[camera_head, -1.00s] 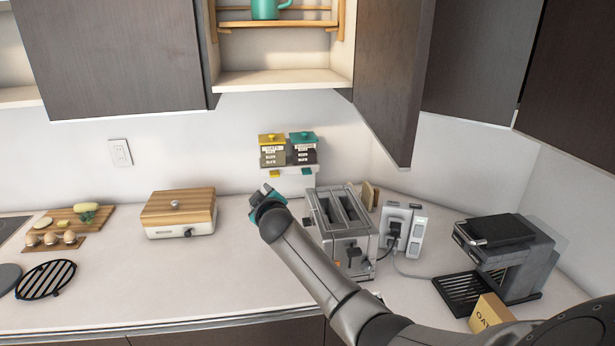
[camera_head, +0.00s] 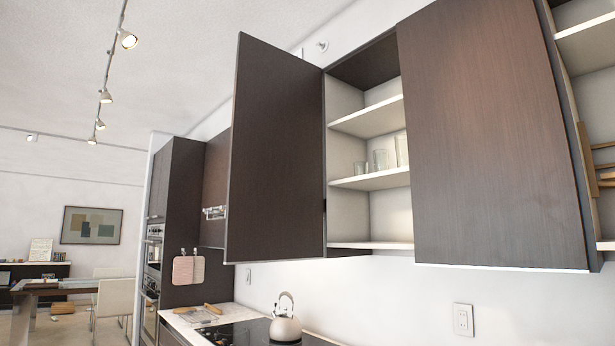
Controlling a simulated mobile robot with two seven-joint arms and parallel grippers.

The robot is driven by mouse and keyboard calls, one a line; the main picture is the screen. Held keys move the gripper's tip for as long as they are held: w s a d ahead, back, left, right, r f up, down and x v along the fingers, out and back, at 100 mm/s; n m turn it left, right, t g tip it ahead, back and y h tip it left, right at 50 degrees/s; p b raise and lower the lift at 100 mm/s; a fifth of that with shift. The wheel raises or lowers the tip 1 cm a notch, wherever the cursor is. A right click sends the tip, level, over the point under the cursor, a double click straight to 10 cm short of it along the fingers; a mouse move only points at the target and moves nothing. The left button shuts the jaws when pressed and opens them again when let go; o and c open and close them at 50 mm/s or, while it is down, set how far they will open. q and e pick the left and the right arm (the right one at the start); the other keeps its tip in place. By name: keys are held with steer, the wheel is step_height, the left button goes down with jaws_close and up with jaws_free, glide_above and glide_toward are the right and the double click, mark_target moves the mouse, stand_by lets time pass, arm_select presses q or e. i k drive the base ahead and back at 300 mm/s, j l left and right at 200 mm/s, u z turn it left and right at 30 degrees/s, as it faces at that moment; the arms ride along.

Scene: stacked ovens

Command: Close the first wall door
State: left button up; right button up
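A dark wood wall cabinet door (camera_head: 275,150) stands swung open at the middle of the head view. It shows the white shelves (camera_head: 370,182) of the cabinet behind it, with glasses (camera_head: 380,160) on one shelf. A second dark wall door (camera_head: 490,135) to the right stands at an angle, and part of an open shelf area shows past its right edge. Neither gripper is in view now.
A kettle (camera_head: 285,322) stands by the black cooktop (camera_head: 250,335) below the open door. Tall dark oven cabinets (camera_head: 180,210) stand farther left. The space left of the open door is clear, with a dining area beyond.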

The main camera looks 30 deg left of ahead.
mark_target(274, 213)
steer(key=i+j+z, duration=0.25)
steer(key=j+z, duration=0.3)
steer(key=j, duration=0.15)
steer(key=i+j+z, duration=0.25)
steer(key=j, duration=0.2)
steer(key=j+z, duration=0.25)
steer(key=j, duration=0.15)
steer(key=j+z, duration=0.25)
steer(key=j, duration=2)
